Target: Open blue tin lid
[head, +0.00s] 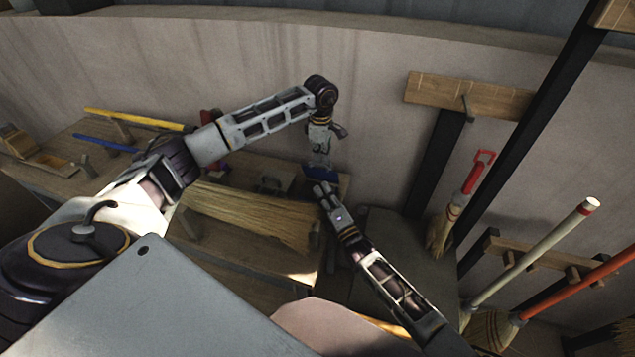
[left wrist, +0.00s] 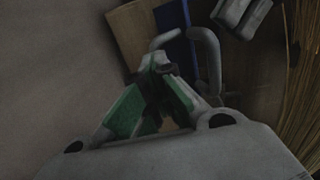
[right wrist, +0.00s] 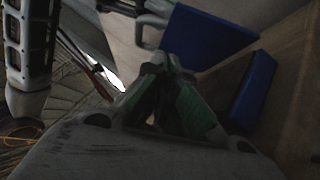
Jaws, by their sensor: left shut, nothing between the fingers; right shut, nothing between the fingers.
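The blue tin lid (head: 322,173) shows as a small blue patch at the bench's right end, between my grippers. In the right wrist view a flat blue panel (right wrist: 207,42) stands tilted, with a separate blue block (right wrist: 254,88) lower right. I cannot tell for sure which is lid and which is body. In the left wrist view the blue is a narrow strip (left wrist: 175,38). My left gripper (head: 320,162) is shut and empty, pointing down just above the blue. My right gripper (head: 320,187) is shut and empty just below it; its tips (right wrist: 166,62) overlap the panel's lower left edge. Contact is unclear.
A long straw bundle (head: 250,213) lies on the wooden bench left of the grippers. Yellow (head: 130,119) and blue (head: 105,143) rods lie further left. The wall is close behind. Brooms (head: 535,250) hang at the right. Both grippers are very close together.

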